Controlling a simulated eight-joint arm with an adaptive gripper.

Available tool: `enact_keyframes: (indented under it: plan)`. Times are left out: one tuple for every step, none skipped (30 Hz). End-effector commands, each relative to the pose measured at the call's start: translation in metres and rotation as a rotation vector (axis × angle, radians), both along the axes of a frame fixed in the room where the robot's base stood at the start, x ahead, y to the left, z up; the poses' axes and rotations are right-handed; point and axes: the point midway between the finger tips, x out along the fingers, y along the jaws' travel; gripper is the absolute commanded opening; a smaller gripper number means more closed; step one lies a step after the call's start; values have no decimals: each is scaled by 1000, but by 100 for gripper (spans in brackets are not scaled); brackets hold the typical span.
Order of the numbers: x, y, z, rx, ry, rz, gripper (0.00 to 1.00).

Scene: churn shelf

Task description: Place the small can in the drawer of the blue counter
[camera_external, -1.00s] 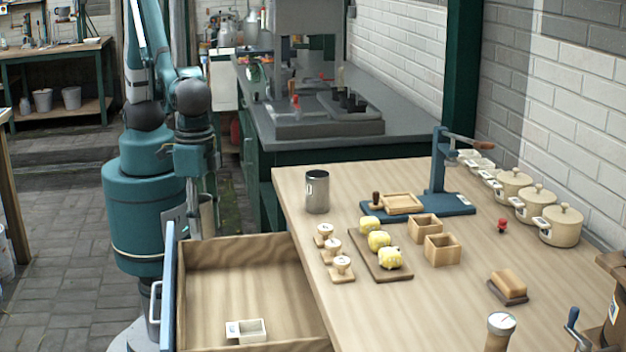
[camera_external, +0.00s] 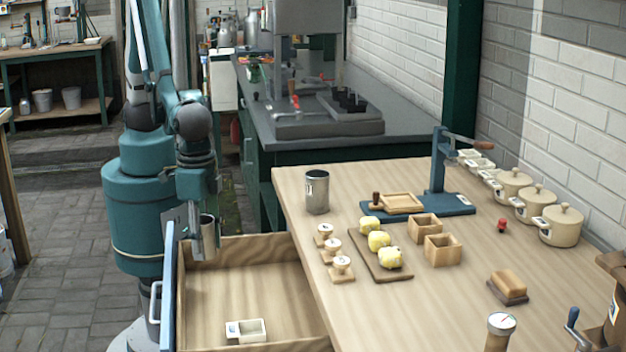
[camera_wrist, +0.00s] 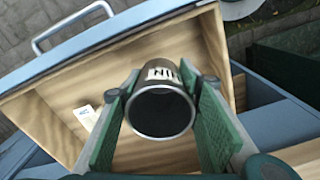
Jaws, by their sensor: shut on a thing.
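My gripper (camera_external: 204,240) is shut on a small metal can (camera_external: 208,232); in the wrist view the gripper (camera_wrist: 162,118) has one green pad on each side of the can (camera_wrist: 160,108). The can has a dark open end and a white label. It is over the left rear part of the open wooden drawer (camera_external: 268,248), near its blue front (camera_external: 169,285). In the wrist view the drawer (camera_wrist: 60,88) lies behind and below the can. Whether the can touches the drawer floor cannot be told.
A small white-and-wood box (camera_external: 247,330) lies at the near end of the drawer. The counter top (camera_external: 300,285) on the right holds a larger metal can (camera_external: 317,192), wooden stamps (camera_external: 332,248) and a board with yellow pieces (camera_external: 379,243). Much of the drawer floor is free.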

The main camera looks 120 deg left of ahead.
Motion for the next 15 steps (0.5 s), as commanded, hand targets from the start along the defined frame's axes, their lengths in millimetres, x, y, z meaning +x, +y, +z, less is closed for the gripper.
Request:
enact_keyframes:
  plan:
    - [0, 0, -3, 0, 0, 0, 20]
    - [0, 0, -6, 0, 0, 0, 20]
    - [1, 0, -9, 0, 0, 0, 20]
    - [1, 0, -13, 0, 0, 0, 20]
    - [1, 0, -16, 0, 0, 0, 20]
    - [1, 0, -21, 0, 0, 0, 20]
    - [0, 0, -25, 0, 0, 0, 20]
    - [0, 0, -29, 0, 0, 0, 20]
    - [1, 0, -34, 0, 0, 0, 20]
    - [1, 0, -38, 0, 0, 0, 20]
    - [1, 0, -42, 0, 0, 0, 20]
    - [1, 0, -46, 0, 0, 0, 20]
    - [0, 0, -49, 0, 0, 0, 20]
    - [0, 0, -52, 0, 0, 0, 20]
    - [0, 0, -55, 0, 0, 0, 20]
